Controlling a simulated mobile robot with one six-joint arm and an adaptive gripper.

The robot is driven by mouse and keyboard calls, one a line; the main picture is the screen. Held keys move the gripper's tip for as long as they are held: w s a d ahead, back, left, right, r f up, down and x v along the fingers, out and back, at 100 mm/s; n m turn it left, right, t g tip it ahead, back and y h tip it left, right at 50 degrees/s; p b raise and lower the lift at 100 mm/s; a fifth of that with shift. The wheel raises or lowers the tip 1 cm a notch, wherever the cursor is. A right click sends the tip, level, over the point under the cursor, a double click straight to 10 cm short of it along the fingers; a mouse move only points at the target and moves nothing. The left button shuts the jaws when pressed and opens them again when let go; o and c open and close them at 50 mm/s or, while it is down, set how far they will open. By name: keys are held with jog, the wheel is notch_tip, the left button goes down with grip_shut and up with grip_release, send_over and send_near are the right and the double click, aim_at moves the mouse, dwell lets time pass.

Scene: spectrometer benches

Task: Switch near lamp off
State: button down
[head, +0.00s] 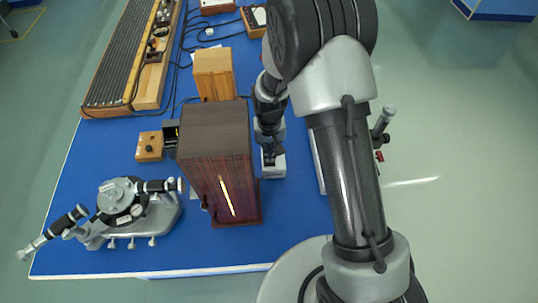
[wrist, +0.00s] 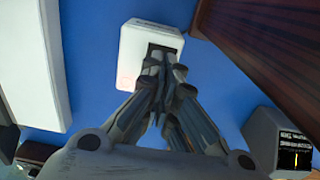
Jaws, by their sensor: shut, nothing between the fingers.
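The near lamp (head: 208,145) is a dark brown wooden housing with a bright vertical slit glowing in its front face. Its wooden side also shows in the wrist view (wrist: 265,45). Just right of it on the blue bench is a small white switch box (head: 273,171). In the wrist view the white box (wrist: 134,42) has a dark switch opening on its top. My gripper (head: 271,157) is shut and empty, pointing down at the box. In the wrist view the fingertips (wrist: 164,60) overlap the dark switch and partly hide it; I cannot tell whether they touch it.
A spectrometer (head: 122,203) stands left on the blue bench. A lighter wooden box (head: 213,75) and a small dark unit (head: 171,134) stand behind the lamp. A long white bar (wrist: 35,70) lies beside the switch box. The lamp housing is close beside my gripper.

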jog(key=shift+f+b, duration=2.2)
jog(key=shift+f, duration=0.5)
dwell(0.9)
jog(key=shift+r, duration=0.1)
jog(key=shift+r+p, duration=1.6)
jog(key=shift+r, duration=0.5)
jog(key=shift+s+r+p, duration=0.2)
jog(key=shift+r+p, duration=0.6)
jog(key=shift+r, duration=0.45)
jog(key=shift+w+r, duration=0.15)
jog(key=shift+r, duration=0.05)
jog(key=shift+w, duration=0.1)
